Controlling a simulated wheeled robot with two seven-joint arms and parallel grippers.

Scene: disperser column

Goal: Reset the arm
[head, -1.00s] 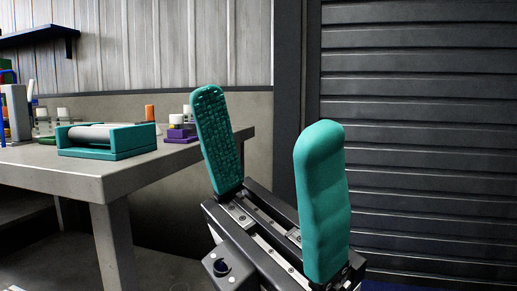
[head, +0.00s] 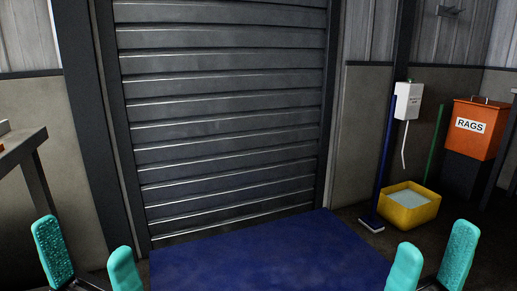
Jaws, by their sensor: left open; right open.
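My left gripper (head: 87,262) is at the bottom left of the head view, with its two teal fingers spread apart and nothing between them. My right gripper (head: 431,262) is at the bottom right, also with its teal fingers apart and empty. Both stand in front of the dark blue surface's sides, with fingertips pointing up. The rest of both arms is below the picture edge.
A grey roller shutter (head: 225,110) fills the middle. A dark blue mat (head: 270,258) lies before it. At right are a yellow bucket (head: 410,212), an orange RAGS bin (head: 474,130) and a blue-handled broom (head: 388,150). A table edge (head: 22,148) shows at left.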

